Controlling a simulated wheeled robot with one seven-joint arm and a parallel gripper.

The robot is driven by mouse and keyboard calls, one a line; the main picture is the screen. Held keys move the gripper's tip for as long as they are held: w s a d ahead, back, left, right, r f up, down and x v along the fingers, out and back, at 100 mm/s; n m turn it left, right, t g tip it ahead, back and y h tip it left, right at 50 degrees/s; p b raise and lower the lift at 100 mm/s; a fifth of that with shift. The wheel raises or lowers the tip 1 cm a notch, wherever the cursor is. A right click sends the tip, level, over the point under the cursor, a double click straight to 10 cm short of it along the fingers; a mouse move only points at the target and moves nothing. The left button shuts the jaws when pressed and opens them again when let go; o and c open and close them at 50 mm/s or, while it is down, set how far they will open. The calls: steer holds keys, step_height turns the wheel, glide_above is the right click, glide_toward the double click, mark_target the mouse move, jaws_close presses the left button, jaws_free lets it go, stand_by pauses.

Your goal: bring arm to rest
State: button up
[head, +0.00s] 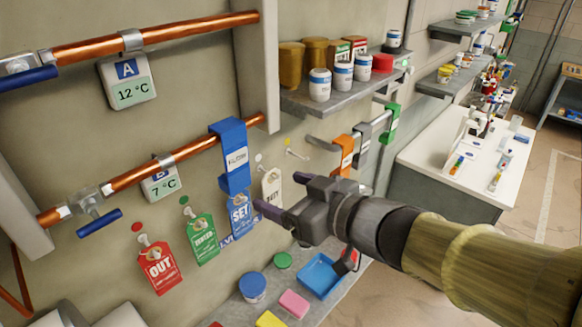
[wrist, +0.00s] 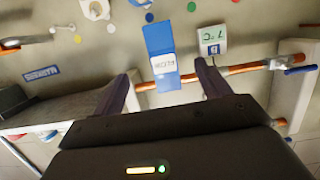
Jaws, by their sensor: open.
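My gripper (head: 285,196) is in front of the wall, at the end of my arm, which reaches in from the right in the head view. It is open, and I see nothing between its fingers. In the wrist view the two fingers (wrist: 168,88) are spread apart. A blue tag holder (head: 233,158) hangs on the lower copper pipe (head: 140,174), left of my gripper. In the wrist view the blue holder (wrist: 160,55) appears beyond the gap between the fingers. My gripper partly covers the white tag (head: 271,187) in the head view.
Red (head: 160,268), green (head: 202,238) and blue (head: 240,214) tags hang on the wall. A shelf (head: 335,99) with jars is above my gripper. Below is a ledge with a blue tray (head: 320,274) and a pink block (head: 294,304). A white-topped bench (head: 440,160) stands at the right.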

steer(key=w+d+f+m+h+b, duration=0.3)
steer(key=d+f+h, duration=0.25)
steer(key=f, duration=0.35)
steer(key=w+d+f+m+h+b, duration=0.3)
steer(key=d+f+m+h+b, duration=0.1)
steer(key=d+f, duration=0.4)
steer(key=s+d+f+m+g+h+b, duration=0.1)
steer(key=s+d+f+g+b, duration=0.1)
steer(key=f, duration=0.6)
steer(key=s+d+f+m+g+h+b, duration=0.1)
steer(key=s+d+f+m+g+b, duration=0.1)
steer(key=s+f+g, duration=0.3)
step_height(320, 180, down, 4)
steer(key=shift+s+f+b, duration=0.15)
steer(key=shift+s+b, duration=0.35)
steer(key=shift+s, duration=0.45)
